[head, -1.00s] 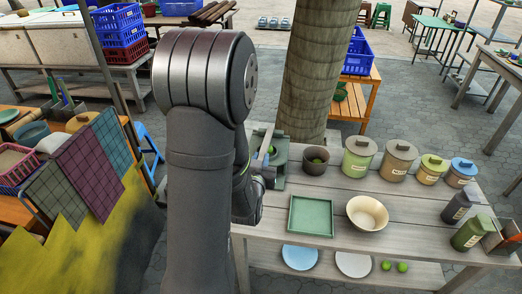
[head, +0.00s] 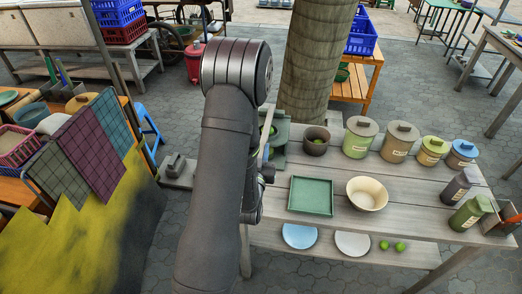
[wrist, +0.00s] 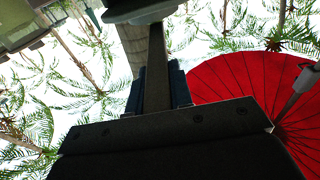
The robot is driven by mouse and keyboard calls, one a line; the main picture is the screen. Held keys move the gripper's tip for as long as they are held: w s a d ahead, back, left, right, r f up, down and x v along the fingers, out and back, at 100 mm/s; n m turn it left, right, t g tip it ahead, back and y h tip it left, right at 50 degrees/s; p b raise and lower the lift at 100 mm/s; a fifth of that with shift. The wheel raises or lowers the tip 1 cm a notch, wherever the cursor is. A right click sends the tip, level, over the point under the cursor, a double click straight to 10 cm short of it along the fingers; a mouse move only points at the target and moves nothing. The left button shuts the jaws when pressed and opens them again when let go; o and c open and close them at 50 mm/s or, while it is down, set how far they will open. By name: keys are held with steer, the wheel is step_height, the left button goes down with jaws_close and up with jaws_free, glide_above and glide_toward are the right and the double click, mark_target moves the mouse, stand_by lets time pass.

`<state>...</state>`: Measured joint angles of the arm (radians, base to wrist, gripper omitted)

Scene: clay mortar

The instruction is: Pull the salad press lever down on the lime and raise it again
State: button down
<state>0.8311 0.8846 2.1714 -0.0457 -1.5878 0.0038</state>
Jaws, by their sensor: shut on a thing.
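The green salad press (head: 281,133) stands at the back left of the wooden table, partly behind my arm. A pale strip, seemingly its lever (head: 268,124), slants at its left side. A bit of green lime (head: 273,130) shows at the press; how it sits is unclear. My gripper is mostly hidden behind my arm in the head view. In the wrist view, my gripper (wrist: 158,88) is shut on the lever, a dark straight bar (wrist: 156,70) running up between the fingers. A dark rounded part (wrist: 142,10) of the press shows at the top.
A dark bowl (head: 316,140), green tray (head: 311,196), cream bowl (head: 367,193) and several lidded jars stand right of the press. A tree trunk (head: 318,65) rises behind.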

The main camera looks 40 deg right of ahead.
steer(key=shift+f, duration=0.25)
steer(key=c, duration=1.3)
jaws_free()
steer(key=shift+s+a, duration=0.1)
steer(key=v, duration=1.2)
steer(key=shift+r, duration=0.15)
steer(key=x, duration=1.2)
steer(key=shift+r, duration=0.1)
